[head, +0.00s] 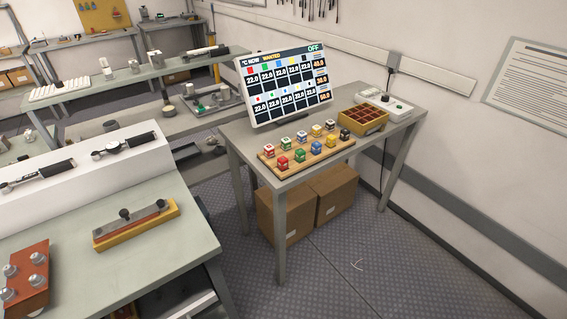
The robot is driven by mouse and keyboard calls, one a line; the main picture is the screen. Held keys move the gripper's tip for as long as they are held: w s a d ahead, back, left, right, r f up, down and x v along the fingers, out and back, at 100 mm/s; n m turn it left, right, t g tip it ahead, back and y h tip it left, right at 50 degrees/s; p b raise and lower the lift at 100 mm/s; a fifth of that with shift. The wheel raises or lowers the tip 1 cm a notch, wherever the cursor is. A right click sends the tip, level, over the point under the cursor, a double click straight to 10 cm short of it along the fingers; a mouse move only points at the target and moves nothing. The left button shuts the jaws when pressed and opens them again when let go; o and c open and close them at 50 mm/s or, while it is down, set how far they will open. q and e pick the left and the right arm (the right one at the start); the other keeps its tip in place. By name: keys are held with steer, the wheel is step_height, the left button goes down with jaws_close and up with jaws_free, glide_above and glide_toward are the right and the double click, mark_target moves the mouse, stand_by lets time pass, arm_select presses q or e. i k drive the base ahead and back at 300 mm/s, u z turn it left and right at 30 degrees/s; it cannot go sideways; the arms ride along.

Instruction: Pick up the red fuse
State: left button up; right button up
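A red fuse (283,162) stands at the left end of the front row on a wooden board (272,164) on the small grey table. Behind it, at the left end of the back row, stands a white-topped fuse with red on it (268,151). Beside the red fuse in the front row are a green fuse (299,155), a blue fuse (316,147), a yellow fuse (331,141) and a black fuse (344,134). Neither of my grippers is in the head view.
A screen (287,85) reading OFF stands behind the board. A wooden compartment box (363,119) and a white device (383,105) are to its right. Cardboard boxes (284,213) sit under the table (256,143). A workbench (150,250) with tools is at left.

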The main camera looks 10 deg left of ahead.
mark_target(282, 162)
steer(key=z, duration=0.55)
steer(key=k, duration=0.65)
steer(key=z, duration=0.95)
steer(key=i, duration=1.1)
steer(key=u, duration=0.85)
steer(key=i, duration=0.35)
steer(key=u, duration=0.3)
